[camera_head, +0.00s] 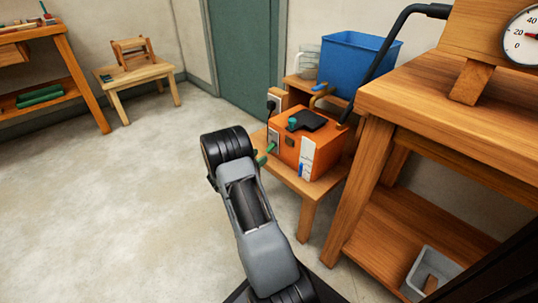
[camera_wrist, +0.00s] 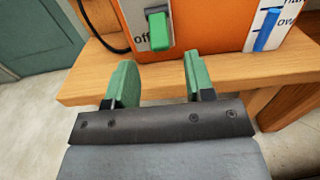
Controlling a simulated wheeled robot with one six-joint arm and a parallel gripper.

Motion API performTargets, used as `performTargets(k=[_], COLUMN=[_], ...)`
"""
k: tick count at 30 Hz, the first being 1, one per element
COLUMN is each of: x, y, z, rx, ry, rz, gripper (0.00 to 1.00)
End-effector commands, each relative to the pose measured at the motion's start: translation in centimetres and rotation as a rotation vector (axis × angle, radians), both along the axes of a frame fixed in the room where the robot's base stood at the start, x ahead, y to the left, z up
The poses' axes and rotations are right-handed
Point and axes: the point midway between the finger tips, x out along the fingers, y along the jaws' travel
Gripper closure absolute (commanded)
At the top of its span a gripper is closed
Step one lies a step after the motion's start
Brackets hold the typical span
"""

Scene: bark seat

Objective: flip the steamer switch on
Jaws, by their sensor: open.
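The steamer (camera_head: 305,139) is an orange box on a low wooden stand in the camera_head view. Its lower front also shows in the wrist view (camera_wrist: 215,25). The steamer switch (camera_wrist: 159,30) is a green lever on a grey plate, with the letters "off" readable at its left. My gripper (camera_wrist: 159,75) has green fingers, spread apart with nothing between them. The fingertips are just short of the steamer front, below the switch and to either side of it. In the camera_head view my gripper (camera_head: 265,157) is partly hidden by my wrist.
The low stand (camera_head: 306,193) has its front edge under my fingers. A blue bin (camera_head: 358,62) is behind the steamer. A black hose (camera_head: 385,48) rises from beside it. A workbench (camera_head: 455,105) is close on the right. A blue slider (camera_wrist: 267,30) is right of the switch. Open floor lies left.

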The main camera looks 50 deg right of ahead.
Motion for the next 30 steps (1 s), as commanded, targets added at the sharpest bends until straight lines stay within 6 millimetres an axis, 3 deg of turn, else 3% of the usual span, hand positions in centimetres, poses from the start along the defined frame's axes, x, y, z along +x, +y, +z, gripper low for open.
performTargets(k=[6, 12, 25, 30], x=[-0.3, -0.4, -0.4, -0.4], y=[-3.5, -5.2, -5.8, -5.8], z=[-0.2, -0.1, 0.0, 0.0], rx=[0.000, 0.000, 0.001, 0.001], ry=[-0.002, -0.001, 0.000, -0.001], rz=[-0.002, -0.001, 0.000, 0.000], gripper=[0.51, 0.51, 0.51, 0.67])
